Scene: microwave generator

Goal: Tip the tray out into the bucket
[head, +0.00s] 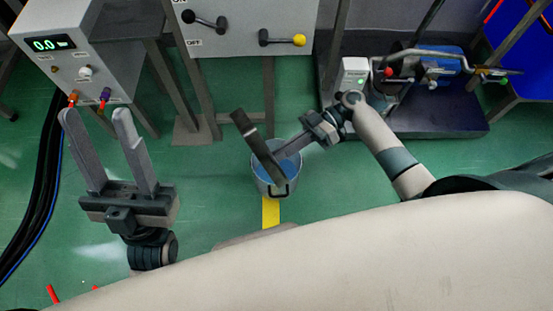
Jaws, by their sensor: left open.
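A grey metal bucket (262,184) stands on the green floor in the middle of the head view, and blue shows inside it. A dark grey, narrow piece (252,138), which looks like the tray seen nearly edge-on and steeply tilted, is over the bucket's left side. My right gripper (285,150) reaches in from the right above the bucket, with its fingertips at this tray. It appears shut on it; the fingertips are partly hidden. Whether anything lies in the tray cannot be seen. My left gripper (97,112) is open and empty at the left, its fingers apart below the display box.
A grey box with a green display (47,44) stands at upper left. A panel with black and yellow levers (283,40) is behind the bucket. Piping and a blue motor (430,62) stand at upper right. Black cables (40,165) run down the left. Floor around the bucket is clear.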

